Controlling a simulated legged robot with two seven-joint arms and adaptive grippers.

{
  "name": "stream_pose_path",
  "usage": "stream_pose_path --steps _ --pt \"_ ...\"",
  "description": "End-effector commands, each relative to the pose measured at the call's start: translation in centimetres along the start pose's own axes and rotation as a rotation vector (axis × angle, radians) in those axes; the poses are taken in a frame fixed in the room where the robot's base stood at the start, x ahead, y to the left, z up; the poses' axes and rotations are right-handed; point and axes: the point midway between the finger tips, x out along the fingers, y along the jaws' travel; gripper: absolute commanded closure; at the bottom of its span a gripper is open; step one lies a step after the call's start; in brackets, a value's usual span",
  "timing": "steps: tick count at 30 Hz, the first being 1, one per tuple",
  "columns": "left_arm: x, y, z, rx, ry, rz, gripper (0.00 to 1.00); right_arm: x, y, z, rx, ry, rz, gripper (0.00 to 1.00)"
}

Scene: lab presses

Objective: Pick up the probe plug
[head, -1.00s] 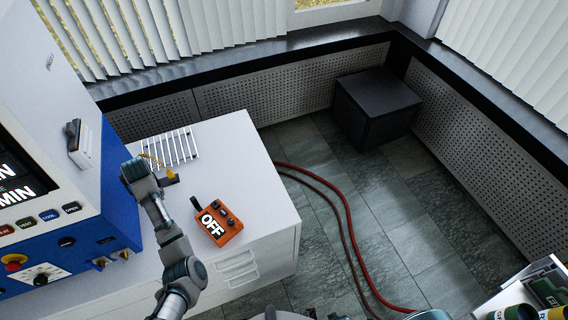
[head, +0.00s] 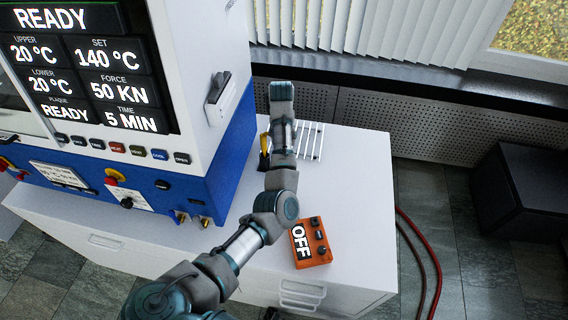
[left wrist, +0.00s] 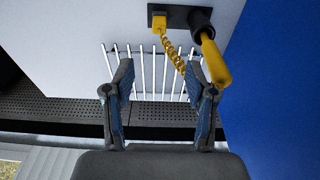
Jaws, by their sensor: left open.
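In the left wrist view a small yellow plug (left wrist: 159,22) with a coiled yellow cord sits on a dark base at the top. I take it for the probe plug. Beside it, a yellow-handled probe (left wrist: 215,62) stands in a dark round holder. My left gripper (left wrist: 161,78) is open and empty, fingers apart, below the plug in the picture; it is not touching the plug. The coiled cord shows between and behind the fingers. In the head view the yellow probe handle (head: 264,142) shows just left of my left wrist, which hides the plug and fingers. My right gripper is out of view.
A white wire rack (head: 312,140) lies behind my arm on the white cabinet top (head: 350,180). The blue-and-white press (head: 215,170) stands close on the left. An orange box marked OFF (head: 310,243) sits right of my forearm. Red hose (head: 425,245) lies on the floor.

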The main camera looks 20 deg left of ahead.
Motion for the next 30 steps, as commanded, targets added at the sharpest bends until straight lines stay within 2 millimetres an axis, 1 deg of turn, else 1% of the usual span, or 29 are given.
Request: stream_pose_path --steps 9,12,15,20,27,30 --pt "7.8 -0.3 0.0 0.001 -0.008 0.003 0.44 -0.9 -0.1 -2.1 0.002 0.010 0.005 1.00" --pt "9.8 -0.5 -0.1 0.001 -0.006 0.005 0.44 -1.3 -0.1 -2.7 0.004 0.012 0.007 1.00" --pt "11.0 -0.6 -0.1 0.000 -0.005 0.005 0.44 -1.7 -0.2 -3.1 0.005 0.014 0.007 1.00" --pt "11.9 -0.4 -0.1 0.000 -0.004 0.003 0.44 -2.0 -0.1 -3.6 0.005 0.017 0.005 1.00" --pt "15.7 -0.3 -0.4 0.001 -0.006 0.000 0.44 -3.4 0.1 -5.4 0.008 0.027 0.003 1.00" --pt "16.5 -0.3 -0.4 0.000 -0.004 0.002 0.44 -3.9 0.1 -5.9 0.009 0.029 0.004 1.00"
